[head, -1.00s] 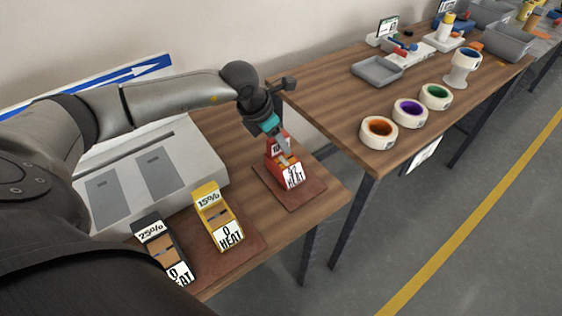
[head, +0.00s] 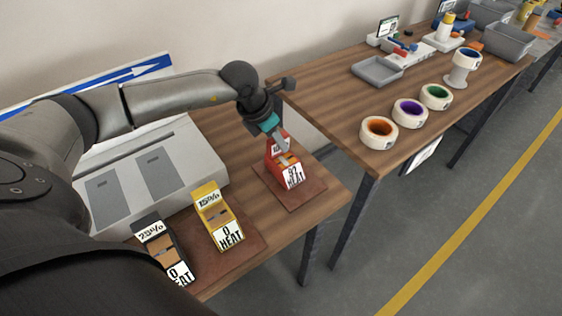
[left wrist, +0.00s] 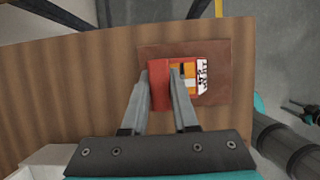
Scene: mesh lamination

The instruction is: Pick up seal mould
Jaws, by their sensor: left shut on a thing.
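The red seal mould (head: 291,176) sits on a brown mat (head: 300,197) near the right end of the near table. Its front label reads HEAT, with the figures above partly covered. My left gripper (head: 283,151) reaches down onto its top from behind. In the left wrist view the two fingers (left wrist: 160,78) are shut on a part of the red mould (left wrist: 190,79). The mould appears to rest on the mat (left wrist: 230,60).
A yellow 15% mould (head: 217,215) and a black 25% mould (head: 160,250) stand to the left on another mat. A grey-white machine (head: 150,165) is behind them. A second table (head: 330,95) to the right holds tape rolls and a grey tray (head: 377,69).

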